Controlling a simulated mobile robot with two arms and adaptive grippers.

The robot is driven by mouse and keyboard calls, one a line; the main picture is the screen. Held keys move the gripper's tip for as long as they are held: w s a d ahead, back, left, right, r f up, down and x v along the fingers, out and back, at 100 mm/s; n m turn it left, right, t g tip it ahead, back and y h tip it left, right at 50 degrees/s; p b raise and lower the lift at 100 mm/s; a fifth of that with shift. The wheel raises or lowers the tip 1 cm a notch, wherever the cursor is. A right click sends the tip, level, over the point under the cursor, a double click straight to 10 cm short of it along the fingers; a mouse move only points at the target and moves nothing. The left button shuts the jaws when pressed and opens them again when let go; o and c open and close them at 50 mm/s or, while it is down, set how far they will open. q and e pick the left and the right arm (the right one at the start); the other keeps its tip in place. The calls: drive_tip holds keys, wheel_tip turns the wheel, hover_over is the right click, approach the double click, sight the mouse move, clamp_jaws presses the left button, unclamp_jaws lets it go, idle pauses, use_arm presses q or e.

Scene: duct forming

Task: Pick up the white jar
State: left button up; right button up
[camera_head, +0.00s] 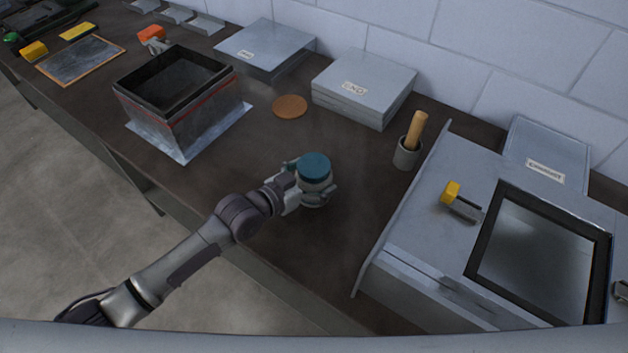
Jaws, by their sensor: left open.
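The white jar (315,186) stands on the dark workbench, in the middle of the head view. It has a blue-teal lid (315,166). My left gripper (313,191) is at the jar, with its fingers open on either side of the body below the lid. The fingers hide part of the jar's side, and I cannot tell whether they touch it. My right gripper is not in view.
A square metal duct (184,107) stands left on the workbench (252,150). A brown disc (290,106), stacked metal boxes (365,84) and a grey cup with a wooden handle (408,150) lie behind the jar. A raised metal surface (415,225) bounds the right side.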

use_arm(q)
drive_tip(key=shift+s, duration=0.1)
drive_tip(key=c, duration=1.5)
drive_tip(key=shift+r, duration=0.2)
drive_tip(key=shift+c, duration=0.2)
drive_tip(key=shift+r, duration=0.1)
